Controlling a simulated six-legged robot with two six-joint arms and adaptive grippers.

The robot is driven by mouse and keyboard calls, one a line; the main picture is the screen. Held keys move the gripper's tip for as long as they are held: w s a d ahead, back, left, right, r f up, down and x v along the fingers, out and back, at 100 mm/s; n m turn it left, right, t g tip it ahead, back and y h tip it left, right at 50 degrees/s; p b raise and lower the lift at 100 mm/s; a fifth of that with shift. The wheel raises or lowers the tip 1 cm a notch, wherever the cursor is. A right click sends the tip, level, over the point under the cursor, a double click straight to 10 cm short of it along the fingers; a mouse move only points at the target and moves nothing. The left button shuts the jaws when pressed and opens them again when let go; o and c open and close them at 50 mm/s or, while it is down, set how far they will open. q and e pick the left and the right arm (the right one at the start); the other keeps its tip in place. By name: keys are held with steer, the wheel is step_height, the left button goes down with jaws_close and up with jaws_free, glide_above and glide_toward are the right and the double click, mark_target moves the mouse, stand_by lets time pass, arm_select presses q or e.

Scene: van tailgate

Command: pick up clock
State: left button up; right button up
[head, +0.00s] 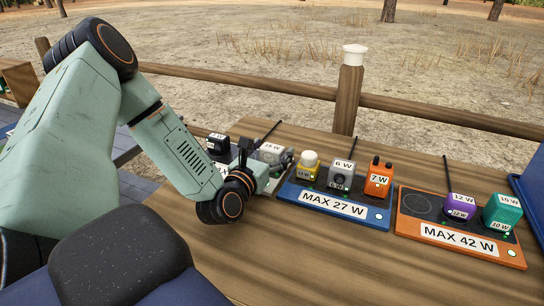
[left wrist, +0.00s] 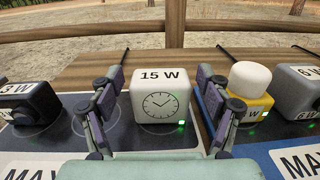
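The clock (left wrist: 160,103) is a pale rounded block marked 15 W, with a round dial and a lit green light. It stands upright on a dark charging board (left wrist: 68,140) in the left wrist view. In the head view the clock (head: 270,151) is partly hidden behind my left gripper (head: 268,160). In the left wrist view the left gripper (left wrist: 159,96) is open, one finger on each side of the clock. Gaps show between the fingers and the clock; I cannot tell whether they touch it lower down. My right gripper is not in view.
A yellow, white-topped device (head: 308,170) stands close to the right finger. A grey 6 W block (head: 341,175) and an orange 7 W block (head: 379,179) share its blue MAX 27 W board (head: 366,217). A black device (head: 218,143) is left of the clock. An orange-edged MAX 42 W board (head: 405,227) lies farther right.

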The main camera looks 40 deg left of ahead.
arm_select(q)
steer(key=c, duration=1.1)
